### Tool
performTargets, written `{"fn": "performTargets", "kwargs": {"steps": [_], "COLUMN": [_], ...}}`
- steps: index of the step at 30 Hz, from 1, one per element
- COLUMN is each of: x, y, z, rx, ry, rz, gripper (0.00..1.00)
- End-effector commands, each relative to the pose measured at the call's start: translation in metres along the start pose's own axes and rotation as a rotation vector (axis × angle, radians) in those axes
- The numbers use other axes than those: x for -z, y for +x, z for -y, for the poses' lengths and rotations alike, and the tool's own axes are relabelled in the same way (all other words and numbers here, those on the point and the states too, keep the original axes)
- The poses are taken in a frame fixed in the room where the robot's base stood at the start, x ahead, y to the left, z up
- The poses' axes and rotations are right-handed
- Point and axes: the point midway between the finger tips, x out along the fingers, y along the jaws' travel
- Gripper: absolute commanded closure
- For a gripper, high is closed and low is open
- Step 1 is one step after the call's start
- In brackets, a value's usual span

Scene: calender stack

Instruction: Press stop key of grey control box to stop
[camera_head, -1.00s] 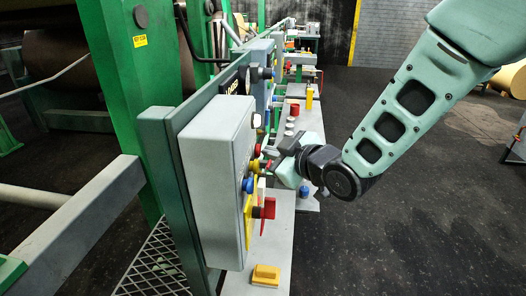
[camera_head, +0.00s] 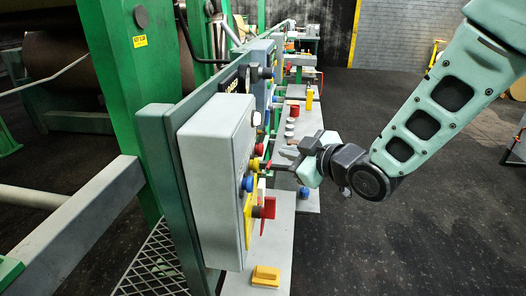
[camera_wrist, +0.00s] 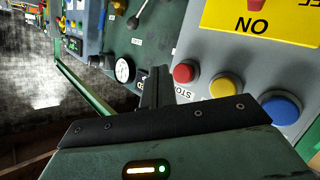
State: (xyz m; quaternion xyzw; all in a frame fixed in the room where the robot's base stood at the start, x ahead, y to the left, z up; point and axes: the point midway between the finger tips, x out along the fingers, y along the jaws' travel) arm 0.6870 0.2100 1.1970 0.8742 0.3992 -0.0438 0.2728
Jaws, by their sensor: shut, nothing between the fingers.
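The grey control box (camera_head: 212,185) stands upright at the middle left of the head view, its button face turned right. A red button (camera_wrist: 185,72), a yellow button (camera_wrist: 226,85) and a blue button (camera_wrist: 281,107) sit in a row on it in the wrist view. A partly hidden label (camera_wrist: 183,93) reading "STO…" lies beside the red button. My gripper (camera_head: 270,167) is shut and empty, in front of the box face. In the wrist view its fingers (camera_wrist: 157,88) show just left of the red button. Whether the tips touch the box cannot be told.
A yellow plate (camera_wrist: 264,20) marked "ON" is on the box, with a red switch handle (camera_head: 267,208) low on its face. A gauge (camera_wrist: 124,70) is on the neighbouring panel. A grey ledge (camera_head: 275,235) runs below. Open floor lies to the right.

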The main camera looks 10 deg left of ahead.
Motion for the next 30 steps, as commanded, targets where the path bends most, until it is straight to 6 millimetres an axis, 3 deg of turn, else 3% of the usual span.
{"fn": "performTargets", "kwargs": {"steps": [10,30], "x": [-0.015,-0.018], "y": [-0.02,-0.025], "z": [-0.015,-0.012], "rx": [-0.001,0.006], "ry": [0.0,0.02], "rz": [0.001,0.036], "gripper": [1.0,1.0]}}
